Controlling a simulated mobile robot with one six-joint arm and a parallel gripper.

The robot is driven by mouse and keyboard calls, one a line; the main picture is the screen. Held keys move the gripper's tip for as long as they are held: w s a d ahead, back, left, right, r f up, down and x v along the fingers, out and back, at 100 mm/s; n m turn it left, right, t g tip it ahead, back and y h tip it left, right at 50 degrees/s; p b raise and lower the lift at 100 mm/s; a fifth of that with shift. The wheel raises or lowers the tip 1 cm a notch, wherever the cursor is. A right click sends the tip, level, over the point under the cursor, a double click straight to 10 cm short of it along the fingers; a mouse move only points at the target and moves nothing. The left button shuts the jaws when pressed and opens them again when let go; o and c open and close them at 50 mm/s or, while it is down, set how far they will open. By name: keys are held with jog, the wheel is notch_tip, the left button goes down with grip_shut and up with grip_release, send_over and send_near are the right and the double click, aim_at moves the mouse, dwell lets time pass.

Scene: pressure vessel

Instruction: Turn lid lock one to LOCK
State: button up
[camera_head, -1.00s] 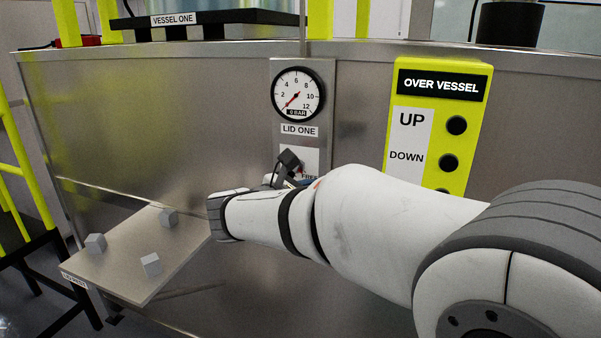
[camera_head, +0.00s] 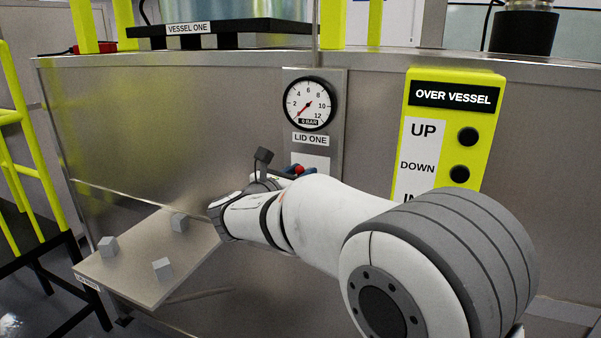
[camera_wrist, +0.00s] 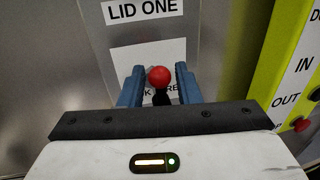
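Lid lock one shows in the wrist view as a red ball knob (camera_wrist: 159,77) on a dark stem, in front of the white label plate (camera_wrist: 140,58) under LID ONE. My gripper (camera_wrist: 159,88) is open, its two blue fingers standing apart on either side of the knob, with a gap visible on both sides. The plate's lower lettering is partly hidden; only parts of LOCK and FREE show. In the head view my gripper (camera_head: 300,171) is at the lower part of the panel, mostly hidden behind my arm.
A pressure gauge (camera_head: 310,103) sits above the LID ONE label. A yellow OVER VESSEL button box (camera_head: 447,130) is close on the right. A shelf (camera_head: 140,292) with grey cubes juts out at the lower left.

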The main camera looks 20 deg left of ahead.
jog(key=shift+c, duration=0.2)
grip_shut()
jog(key=shift+d+f+b, duration=0.1)
jog(key=shift+f+b, duration=0.05)
jog(key=shift+b, duration=0.15)
jog(key=m+b, duration=0.2)
jog(key=b, duration=0.1)
jog(key=shift+d+f+m+g, duration=0.2)
jog(key=shift+d+m+g, duration=0.05)
jog(key=shift+m+g, duration=0.05)
jog(key=m+y+b, duration=0.1)
jog(key=m+b, duration=0.3)
jog(key=b, duration=0.2)
jog(key=d+f+m+y+b, duration=0.1)
jog(key=m+b, duration=0.3)
jog(key=b, duration=0.1)
jog(key=d+f+m+g+y+b, duration=0.1)
jog(key=m+b, duration=0.3)
jog(key=b, duration=0.2)
jog(key=shift+s+f+m+y+b, duration=0.1)
jog(key=shift+f+m+y+b, duration=0.2)
jog(key=shift+m+b, duration=0.1)
jog(key=shift+r, duration=0.1)
